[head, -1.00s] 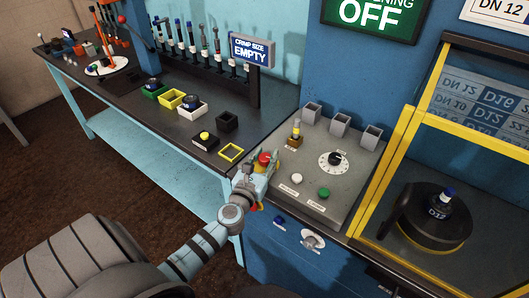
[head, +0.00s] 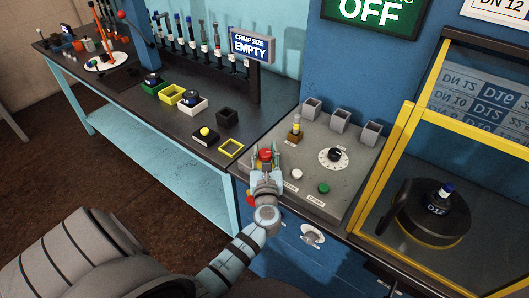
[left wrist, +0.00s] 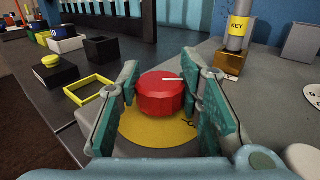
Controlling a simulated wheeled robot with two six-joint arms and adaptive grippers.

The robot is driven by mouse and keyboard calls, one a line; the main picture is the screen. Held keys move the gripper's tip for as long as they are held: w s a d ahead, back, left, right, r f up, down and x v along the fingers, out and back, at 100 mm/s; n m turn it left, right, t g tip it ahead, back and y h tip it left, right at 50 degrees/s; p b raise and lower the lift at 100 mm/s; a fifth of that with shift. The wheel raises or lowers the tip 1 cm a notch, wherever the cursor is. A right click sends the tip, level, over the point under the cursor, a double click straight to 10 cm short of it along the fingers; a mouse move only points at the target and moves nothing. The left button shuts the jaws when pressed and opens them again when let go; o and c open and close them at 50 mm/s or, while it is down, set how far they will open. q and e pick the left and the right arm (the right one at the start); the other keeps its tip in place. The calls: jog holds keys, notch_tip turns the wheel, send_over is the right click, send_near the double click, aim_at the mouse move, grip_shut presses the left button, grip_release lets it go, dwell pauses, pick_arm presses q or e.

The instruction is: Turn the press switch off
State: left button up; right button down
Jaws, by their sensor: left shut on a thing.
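A red knob (head: 265,155) with a white pointer line sits on a yellow disc at the left edge of the grey control panel (head: 318,200). In the left wrist view the red knob (left wrist: 162,100) stands between the green finger pads, its white line lying nearly crosswise and reaching to the right. My left gripper (head: 264,168) is shut on the red knob; the disc's lettering is mostly covered by the fingers. My right gripper is not in view.
The panel also carries a white button (head: 297,174), a green button (head: 323,188), a black dial (head: 334,155) and a key post (head: 295,130). A yellow-framed press guard (head: 390,165) stands to the right. Small trays (head: 231,148) lie on the bench to the left.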

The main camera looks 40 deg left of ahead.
aim_at(265, 158)
pick_arm(q)
jog(key=o, duration=1.2)
jog(key=shift+s, duration=0.1)
jog(key=v, duration=0.7)
jog(key=shift+s+d, duration=0.2)
jog(key=shift+d, duration=0.05)
